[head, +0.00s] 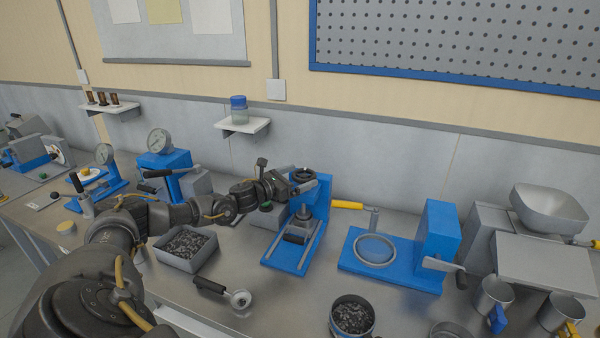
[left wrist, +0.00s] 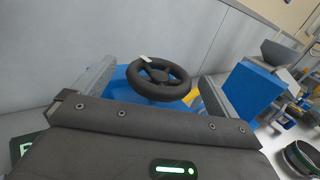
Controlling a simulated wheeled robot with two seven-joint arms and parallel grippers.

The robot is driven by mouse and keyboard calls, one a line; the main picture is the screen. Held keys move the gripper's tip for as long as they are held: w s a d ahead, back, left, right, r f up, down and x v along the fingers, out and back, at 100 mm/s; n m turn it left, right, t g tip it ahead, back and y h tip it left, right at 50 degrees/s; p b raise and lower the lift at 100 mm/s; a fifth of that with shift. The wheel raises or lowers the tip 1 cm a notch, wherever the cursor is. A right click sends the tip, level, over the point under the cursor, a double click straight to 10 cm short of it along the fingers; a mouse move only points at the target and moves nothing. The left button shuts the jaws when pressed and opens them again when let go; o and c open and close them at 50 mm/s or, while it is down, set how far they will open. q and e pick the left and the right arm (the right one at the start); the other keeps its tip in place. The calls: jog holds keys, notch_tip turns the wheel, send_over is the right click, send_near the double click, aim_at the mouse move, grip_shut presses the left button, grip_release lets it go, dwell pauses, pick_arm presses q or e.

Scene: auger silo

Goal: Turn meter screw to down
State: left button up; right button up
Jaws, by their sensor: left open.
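A black handwheel (head: 303,175), which looks like the meter screw, sits on top of a blue stand (head: 313,205) in the middle of the bench. In the left wrist view the handwheel (left wrist: 158,79) has spokes, a round hub and a small white mark on its rim at the far, upper-left side. My left gripper (head: 291,186) is beside the handwheel, on its left. Its two grey fingers are spread apart, with the wheel ahead between them in the left wrist view. I see no contact. My right gripper is not in view.
A grey tray of dark pellets (head: 187,247) and a black-handled scoop (head: 225,291) lie in front. A blue press with a gauge (head: 165,165) stands left. A blue base with a ring (head: 376,251) stands right. A shelf with a jar (head: 240,110) hangs behind.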

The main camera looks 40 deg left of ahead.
pick_arm(q)
jog(key=shift+w+d, duration=0.1)
jog(key=shift+w, duration=0.3)
jog(key=shift+c, duration=0.3)
jog(key=c, duration=0.9)
